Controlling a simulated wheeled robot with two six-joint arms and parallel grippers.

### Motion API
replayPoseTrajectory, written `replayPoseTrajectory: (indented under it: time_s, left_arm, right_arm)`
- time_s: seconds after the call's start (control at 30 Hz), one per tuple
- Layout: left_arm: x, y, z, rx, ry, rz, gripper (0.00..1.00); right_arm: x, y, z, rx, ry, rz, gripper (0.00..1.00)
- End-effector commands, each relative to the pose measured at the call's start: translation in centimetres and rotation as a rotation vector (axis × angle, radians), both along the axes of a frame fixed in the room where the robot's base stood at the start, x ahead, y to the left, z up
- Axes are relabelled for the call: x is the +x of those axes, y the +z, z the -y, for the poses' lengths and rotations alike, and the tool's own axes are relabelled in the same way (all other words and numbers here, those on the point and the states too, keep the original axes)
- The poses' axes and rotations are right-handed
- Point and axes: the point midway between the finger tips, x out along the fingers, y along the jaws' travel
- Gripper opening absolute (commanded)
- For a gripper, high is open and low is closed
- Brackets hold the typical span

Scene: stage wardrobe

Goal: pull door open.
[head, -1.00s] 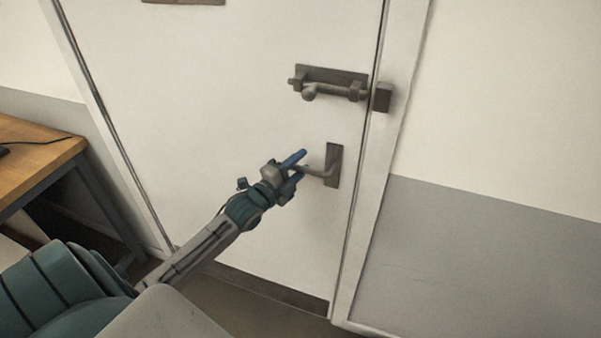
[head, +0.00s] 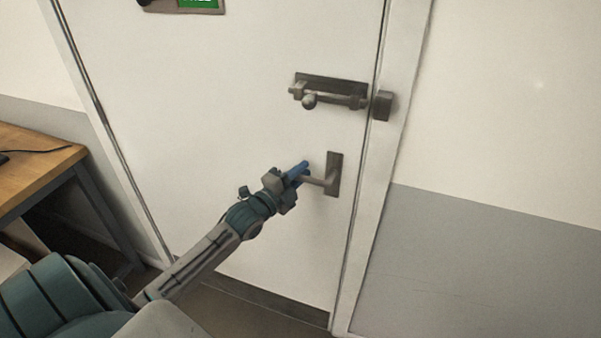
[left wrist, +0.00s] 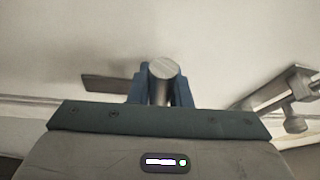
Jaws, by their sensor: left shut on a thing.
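The white door (head: 230,100) stands in its frame in the head view and looks closed. Its grey lever handle (head: 318,181) sticks out to the left from a dark plate (head: 334,174) near the door's right edge. My left gripper (head: 303,172) is shut on the lever near its free end. In the left wrist view, the round end of the lever handle (left wrist: 164,69) sits between the blue fingers (left wrist: 160,88). A slide bolt (head: 335,96) is mounted above the handle, its bar reaching toward the catch (head: 382,105) on the frame. My right gripper is not in view.
A wooden table (head: 35,160) with a dark cable on it stands at the left. A sign plate with a green panel (head: 198,4) is at the top of the door. A white and grey wall (head: 480,200) lies right of the door frame.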

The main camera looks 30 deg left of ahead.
Motion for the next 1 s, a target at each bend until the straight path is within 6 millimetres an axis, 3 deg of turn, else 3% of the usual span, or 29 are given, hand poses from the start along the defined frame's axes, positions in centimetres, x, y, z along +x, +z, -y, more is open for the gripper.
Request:
replayPoseTrajectory:
  time_s: [0.53, 1.0]
  left_arm:
    - [0.1, -2.4, 0.4, -0.336, 0.0, 0.075, 0.0]
    - [0.3, -4.5, 1.3, -0.596, -0.001, 0.14, 0.0]
  right_arm:
    - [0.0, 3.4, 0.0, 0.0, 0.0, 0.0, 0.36]
    - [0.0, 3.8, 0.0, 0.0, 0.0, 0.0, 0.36]
